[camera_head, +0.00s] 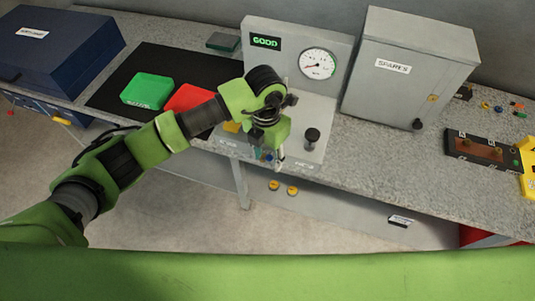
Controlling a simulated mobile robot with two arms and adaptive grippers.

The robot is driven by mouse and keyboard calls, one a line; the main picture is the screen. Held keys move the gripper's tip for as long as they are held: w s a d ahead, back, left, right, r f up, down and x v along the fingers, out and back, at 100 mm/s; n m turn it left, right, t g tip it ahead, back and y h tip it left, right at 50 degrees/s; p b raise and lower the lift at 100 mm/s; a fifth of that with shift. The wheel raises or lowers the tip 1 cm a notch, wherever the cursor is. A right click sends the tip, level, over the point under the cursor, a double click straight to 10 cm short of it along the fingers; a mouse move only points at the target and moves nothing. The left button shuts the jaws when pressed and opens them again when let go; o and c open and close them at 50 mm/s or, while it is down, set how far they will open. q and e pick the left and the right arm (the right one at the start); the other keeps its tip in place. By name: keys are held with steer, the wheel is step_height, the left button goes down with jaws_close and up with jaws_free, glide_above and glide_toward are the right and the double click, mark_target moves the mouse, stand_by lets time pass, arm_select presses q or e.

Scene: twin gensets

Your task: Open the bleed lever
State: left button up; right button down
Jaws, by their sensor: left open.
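My left arm comes in from the left, and my left gripper (273,158) points down over the front of the grey test stand's base (318,155). It is open, its fingers small in view. I cannot tell whether it touches anything. I cannot make out the bleed lever for certain; the gripper and wrist cover part of the base. A black knob (312,136) stands upright on the base, just right of the gripper. The stand's upright panel carries a round gauge (318,64) and a green "GOOD" display (266,41). My right gripper is not in view.
A grey SPARES cabinet (405,85) stands right of the stand. Green (148,91) and red (188,100) trays lie on a black mat (118,85), with a blue case (62,50) at far left. A block with terminals (483,150) lies right. Bench space before the cabinet is clear.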

arm_select(q)
jaws_close()
steer(key=shift+s, duration=0.1)
steer(key=shift+a+f+b, duration=0.15)
steer(key=shift+f+b, duration=0.1)
steer(key=shift+b, duration=0.1)
steer(key=shift+a+f+g+h+b, duration=0.1)
steer(key=shift+a+g+h+b, duration=0.15)
steer(key=shift+h+b, duration=0.6)
steer(key=c, duration=1.1)
jaws_free()
steer(key=shift+r+h+b, duration=0.25)
steer(key=shift+h+b, duration=0.2)
steer(key=shift+r+g, duration=0.1)
steer(key=shift+g, duration=0.15)
